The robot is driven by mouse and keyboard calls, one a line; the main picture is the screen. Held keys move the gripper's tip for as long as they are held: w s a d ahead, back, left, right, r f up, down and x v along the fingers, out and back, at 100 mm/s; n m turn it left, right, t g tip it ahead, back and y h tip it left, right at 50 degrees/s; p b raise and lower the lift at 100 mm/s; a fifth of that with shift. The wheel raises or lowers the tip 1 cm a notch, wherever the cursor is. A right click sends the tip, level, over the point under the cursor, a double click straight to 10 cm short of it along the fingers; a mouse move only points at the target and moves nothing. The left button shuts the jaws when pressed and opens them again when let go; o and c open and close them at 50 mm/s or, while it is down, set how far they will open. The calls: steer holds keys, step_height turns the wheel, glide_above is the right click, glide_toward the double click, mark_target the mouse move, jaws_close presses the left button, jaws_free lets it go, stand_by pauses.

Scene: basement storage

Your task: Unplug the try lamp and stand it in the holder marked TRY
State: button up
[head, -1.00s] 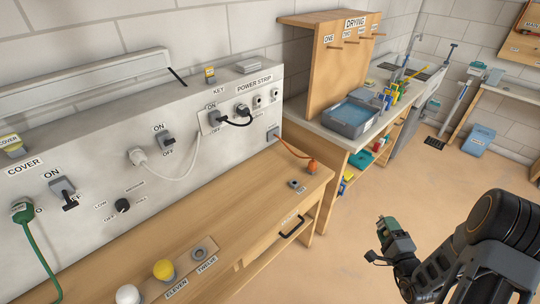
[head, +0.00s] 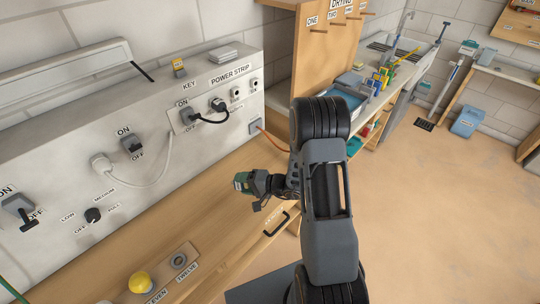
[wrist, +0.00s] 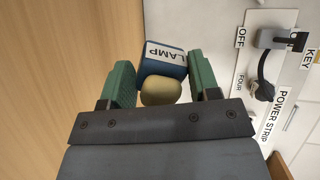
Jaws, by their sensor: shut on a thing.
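A blue lamp (wrist: 166,61) with a white LAMP label and a pale yellow, rounded end shows between the green fingers of my gripper (wrist: 161,80) in the wrist view. My gripper is shut on it. In the head view my gripper (head: 242,182) is above the wooden bench (head: 222,215), pointing left toward the grey panel, apart from it. An orange cable (head: 272,139) runs from a grey box (head: 256,127) at the panel's right end and passes behind my arm. No holder marked TRY can be read; my arm hides part of the bench.
The panel holds a black plug (head: 217,104), switches and a white plug (head: 101,162) with a hanging cord. A yellow bulb (head: 140,282) and an empty ring (head: 179,261) stand near ELEVEN and TWELVE. A drying rack is behind.

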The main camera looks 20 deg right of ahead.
steer(key=s+d+f+n+g+h+p, duration=0.2)
steer(key=s+d+n+g+h+p, duration=0.1)
steer(key=n+g+h, duration=0.45)
steer(key=w+d+r+n+h+p, duration=0.1)
steer(key=w+d+n+h, duration=0.1)
steer(key=w+d, duration=0.2)
steer(key=w+d+r+n+g+h+p, duration=0.1)
steer(key=w+d+r+n+h, duration=0.1)
steer(key=d, duration=0.6)
steer(key=shift+w+r+h, duration=0.25)
steer(key=shift+w+h, duration=0.1)
steer(key=shift+w, duration=0.5)
steer(key=shift+d+r, duration=0.1)
steer(key=shift+r, duration=0.05)
steer(key=shift+g, duration=0.25)
steer(key=shift+f+b, duration=2.25)
steer(key=shift+f, duration=0.65)
steer(key=shift+b, duration=0.35)
